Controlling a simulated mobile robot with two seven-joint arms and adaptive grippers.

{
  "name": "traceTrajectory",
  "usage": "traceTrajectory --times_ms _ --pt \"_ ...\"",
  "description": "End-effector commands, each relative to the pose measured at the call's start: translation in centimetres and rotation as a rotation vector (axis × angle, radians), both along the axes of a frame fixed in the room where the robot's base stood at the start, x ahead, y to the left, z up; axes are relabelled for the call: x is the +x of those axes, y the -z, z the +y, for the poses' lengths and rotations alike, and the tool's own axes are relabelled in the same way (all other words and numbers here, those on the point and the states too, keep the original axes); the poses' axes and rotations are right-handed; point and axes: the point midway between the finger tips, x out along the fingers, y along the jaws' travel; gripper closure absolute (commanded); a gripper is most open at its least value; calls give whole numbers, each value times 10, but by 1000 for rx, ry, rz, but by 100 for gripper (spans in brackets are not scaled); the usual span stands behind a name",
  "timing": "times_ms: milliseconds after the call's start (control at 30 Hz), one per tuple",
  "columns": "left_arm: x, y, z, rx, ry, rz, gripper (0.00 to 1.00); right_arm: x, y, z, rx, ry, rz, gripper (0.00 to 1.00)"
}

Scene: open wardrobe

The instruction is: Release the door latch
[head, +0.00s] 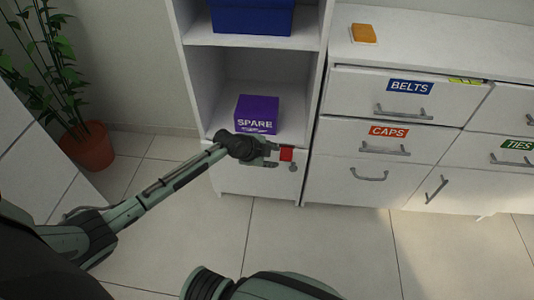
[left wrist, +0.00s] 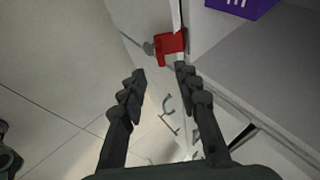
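The red latch (head: 286,154) sits at the upper right of the white low door (head: 245,181) below the shelf compartment. A small grey knob (head: 293,168) is just under it. My left gripper (head: 271,153) is at the door's upper edge, immediately left of the latch in the head view. In the left wrist view its fingers (left wrist: 160,76) are spread and empty. The latch (left wrist: 168,46) appears just beyond the fingertips, nearer the right finger; I cannot tell whether they touch.
A purple SPARE box (head: 256,114) stands on the shelf above the door. Drawers with a BELTS label (head: 409,87) and a CAPS label (head: 388,131) are on the right. A potted plant (head: 87,146) stands at the left. The tiled floor (head: 325,247) in front is open.

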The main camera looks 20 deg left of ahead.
Motion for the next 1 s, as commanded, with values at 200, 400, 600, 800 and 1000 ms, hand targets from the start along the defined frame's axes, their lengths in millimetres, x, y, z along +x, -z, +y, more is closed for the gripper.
traceTrajectory --times_ms 200,400,600,800,1000 --pt "-20 -25 8 1 1 1 68 0 0 0 0 0 1 60" --pt "-25 -32 9 -1 0 0 68 0 0 0 0 0 1 60" --pt "-25 -32 9 -1 0 1 68 0 0 0 1 0 1 60" --pt "-25 -32 9 -1 -1 0 68 -1 0 0 1 0 1 60" --pt "-51 -3 8 -51 -105 67 68 -1 1 0 1 0 2 60"
